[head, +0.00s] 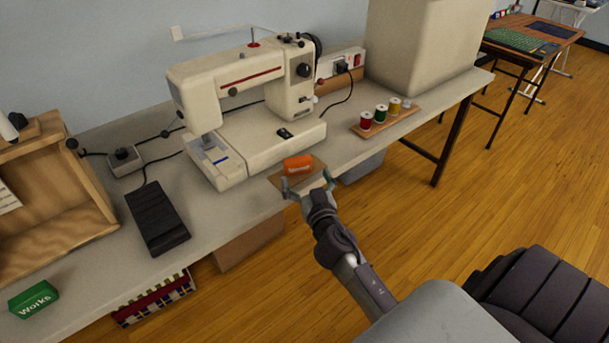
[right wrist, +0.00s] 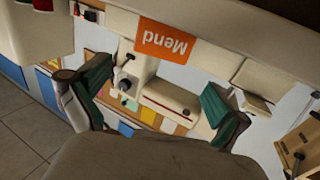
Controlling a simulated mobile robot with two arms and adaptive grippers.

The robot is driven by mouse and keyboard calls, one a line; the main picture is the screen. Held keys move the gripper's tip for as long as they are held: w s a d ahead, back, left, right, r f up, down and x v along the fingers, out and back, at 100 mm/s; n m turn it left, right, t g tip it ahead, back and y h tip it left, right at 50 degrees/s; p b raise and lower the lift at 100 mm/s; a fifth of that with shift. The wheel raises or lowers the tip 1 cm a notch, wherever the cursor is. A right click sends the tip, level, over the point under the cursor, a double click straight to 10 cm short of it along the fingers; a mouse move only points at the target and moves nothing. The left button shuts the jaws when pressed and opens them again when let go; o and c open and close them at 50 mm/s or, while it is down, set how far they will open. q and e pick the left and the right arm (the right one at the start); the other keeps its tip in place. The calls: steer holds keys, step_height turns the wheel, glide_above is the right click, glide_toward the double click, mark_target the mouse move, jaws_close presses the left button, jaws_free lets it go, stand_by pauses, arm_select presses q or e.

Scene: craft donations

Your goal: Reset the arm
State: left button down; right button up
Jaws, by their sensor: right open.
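My right gripper (head: 307,181) is open and empty at the front edge of the table. Its two fingers, spread apart, also show in the right wrist view (right wrist: 156,80). An orange block (head: 298,162) lies on a small brown mat (head: 283,180) just beyond the fingertips. My left gripper is in neither view.
A cream sewing machine (head: 225,95) stands behind the orange block. Thread spools on a wooden strip (head: 405,115) are to the right. A black pedal (head: 157,220), a green "Works" block (head: 34,297) and a wooden box (head: 75,200) are left. Floor on the right is mostly clear.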

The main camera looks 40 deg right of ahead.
stand_by(0.3)
steer(key=s+a+f+g, duration=0.2)
steer(key=s+f+g, duration=0.2)
steer(key=s, duration=0.3)
steer(key=s+a+f+g, duration=0.2)
steer(key=s+f+g, duration=0.15)
steer(key=s, duration=0.35)
steer(key=s+a+f+n+g+y, duration=0.1)
steer(key=s+a+n+g+y, duration=0.2)
steer(key=s+a, duration=0.35)
steer(key=s+a+f+n+g+y, duration=0.1)
steer(key=s+a+n+g+y, duration=0.25)
steer(key=s, duration=0.55)
step_height(320, 180, down, 21)
steer(key=p, duration=0.3)
steer(key=s+d+f+g+p, duration=0.2)
steer(key=s+f+p, duration=0.1)
steer(key=s+f, duration=1.2)
steer(key=shift+s+d+h, duration=0.15)
steer(key=shift+s+h, duration=0.3)
steer(key=shift+s, duration=0.8)
steer(key=shift+m, duration=0.25)
